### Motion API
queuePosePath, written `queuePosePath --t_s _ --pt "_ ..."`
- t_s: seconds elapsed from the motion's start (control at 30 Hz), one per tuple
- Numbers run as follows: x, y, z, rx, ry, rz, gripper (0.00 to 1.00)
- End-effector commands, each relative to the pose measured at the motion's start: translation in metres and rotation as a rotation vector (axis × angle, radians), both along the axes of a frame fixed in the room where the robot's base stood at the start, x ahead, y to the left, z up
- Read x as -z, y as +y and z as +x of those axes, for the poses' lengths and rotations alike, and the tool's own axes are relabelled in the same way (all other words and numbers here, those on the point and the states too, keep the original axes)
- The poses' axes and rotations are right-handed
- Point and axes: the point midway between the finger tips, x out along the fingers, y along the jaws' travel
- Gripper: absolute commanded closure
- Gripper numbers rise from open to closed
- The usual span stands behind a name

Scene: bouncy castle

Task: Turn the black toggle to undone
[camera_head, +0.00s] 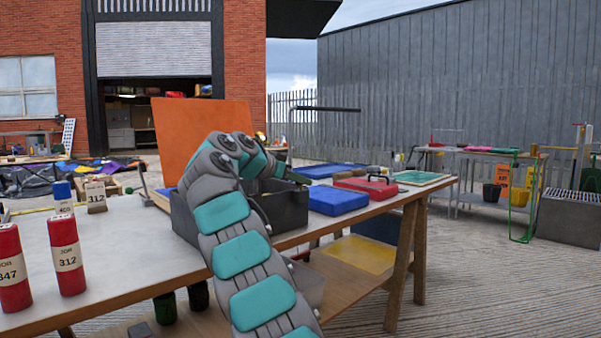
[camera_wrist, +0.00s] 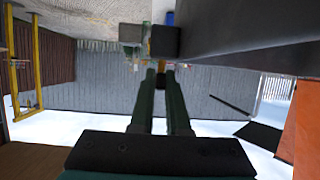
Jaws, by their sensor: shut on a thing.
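My gripper (camera_wrist: 160,75) shows in the wrist view as two long dark green fingers reaching away from the camera. The fingertips are close together with a small dark piece, seemingly the black toggle (camera_wrist: 161,80), between them. A dark square block (camera_wrist: 164,41) sits just beyond the tips. In the head view my gripper (camera_head: 299,178) is mostly hidden behind my arm, above a dark grey box (camera_head: 290,209) on the table. The toggle cannot be made out there, and its angle is unclear.
An orange panel (camera_head: 188,135) stands behind the box. A blue case (camera_head: 338,200), a red case (camera_head: 366,187) and a green-edged tray (camera_head: 419,178) lie right of it. Red bottles (camera_head: 68,258) stand at left on the table (camera_head: 130,250).

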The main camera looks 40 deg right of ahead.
Motion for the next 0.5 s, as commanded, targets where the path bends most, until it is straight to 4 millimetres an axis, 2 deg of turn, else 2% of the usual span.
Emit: queuePosePath --t_s 0.5 --pt "0.0006 -0.0009 0.0003 0.041 0.0 0.0 1.0"
